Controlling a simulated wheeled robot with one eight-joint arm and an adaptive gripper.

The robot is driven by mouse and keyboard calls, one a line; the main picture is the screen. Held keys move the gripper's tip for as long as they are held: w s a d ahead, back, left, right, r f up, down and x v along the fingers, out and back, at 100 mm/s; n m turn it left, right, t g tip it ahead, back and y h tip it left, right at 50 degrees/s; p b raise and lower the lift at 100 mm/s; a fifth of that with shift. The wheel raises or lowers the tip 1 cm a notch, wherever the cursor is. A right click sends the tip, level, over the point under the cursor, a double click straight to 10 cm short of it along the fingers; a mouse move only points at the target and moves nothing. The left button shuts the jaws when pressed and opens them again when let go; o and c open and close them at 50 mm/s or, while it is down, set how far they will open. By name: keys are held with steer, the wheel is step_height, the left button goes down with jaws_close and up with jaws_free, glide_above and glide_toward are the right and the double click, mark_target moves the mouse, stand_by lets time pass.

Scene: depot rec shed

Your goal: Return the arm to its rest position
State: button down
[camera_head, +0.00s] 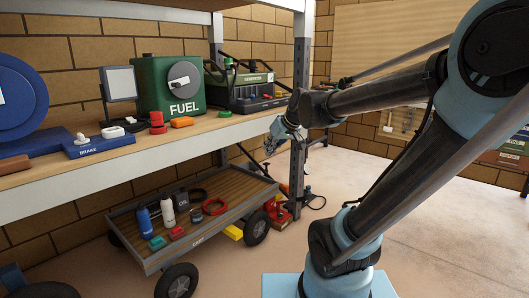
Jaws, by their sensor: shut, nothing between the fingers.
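My arm rises from its light blue base at the lower right and bends back over toward the shelf. My gripper (272,140) is at the arm's far end, in the middle of the view. It is shut and empty, just in front of the shelf's front edge, near the grey upright post. It looks small at this distance, and I cannot tell its exact gap to the shelf.
The wooden shelf (62,182) carries a green fuel can (160,85), a generator (246,90) and a brake unit (98,146). Below stands a wheeled cart (198,238) with bottles and small items. A post (298,170) stands beside my gripper. Floor (440,210) is clear at right.

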steer(key=s+d+f+m+g+h, duration=0.2)
steer(key=s+d+f+m, duration=0.1)
steer(key=s+d+f, duration=0.5)
steer(key=s+d+f+m+g+h, duration=0.2)
steer(key=s+d+f, duration=0.6)
steer(key=s, duration=0.4)
steer(key=shift+s+d+m+h, duration=0.4)
steer(key=shift+d+h, duration=0.15)
steer(key=shift+h, duration=0.05)
steer(key=shift+w+f, duration=0.2)
steer(key=shift+w, duration=0.3)
